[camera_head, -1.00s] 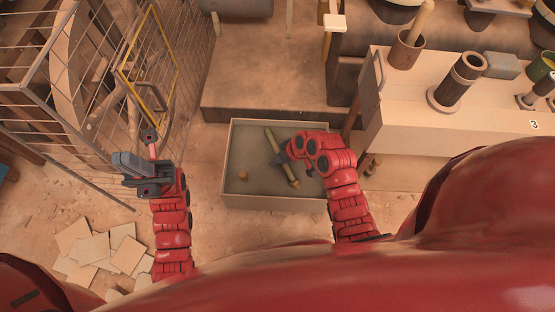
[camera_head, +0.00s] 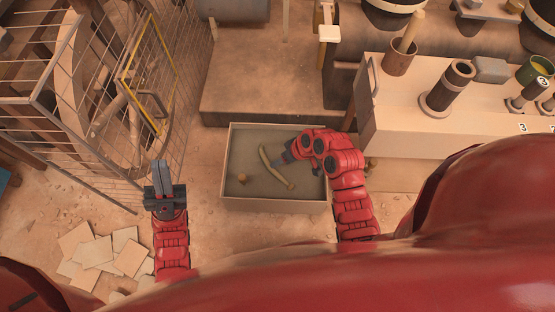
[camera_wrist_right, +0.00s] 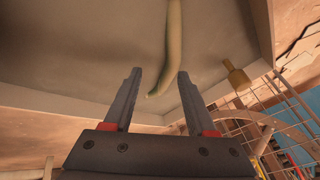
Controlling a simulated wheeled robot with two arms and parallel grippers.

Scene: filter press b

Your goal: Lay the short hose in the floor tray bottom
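The short hose (camera_head: 278,176) is pale olive and slightly curved. It lies inside the floor tray (camera_head: 273,204), a shallow box with pale walls and a grey bottom, and appears to rest on that bottom. My right gripper (camera_head: 281,157) is over the tray beside the hose. In the right wrist view my right gripper (camera_wrist_right: 158,76) has its fingers apart with nothing between them. The hose (camera_wrist_right: 174,45) shows beyond the fingertips there, apart from them. My left gripper (camera_head: 161,165) is left of the tray, its fingers side by side and seemingly shut, with nothing seen in it.
A small tan knob-like piece (camera_head: 242,178) is in the tray's left part. A wire fence with a yellow-framed gate (camera_head: 150,72) stands to the left. A bench (camera_head: 430,128) with cylinders is at right. Loose tiles (camera_head: 105,252) lie on the floor at lower left.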

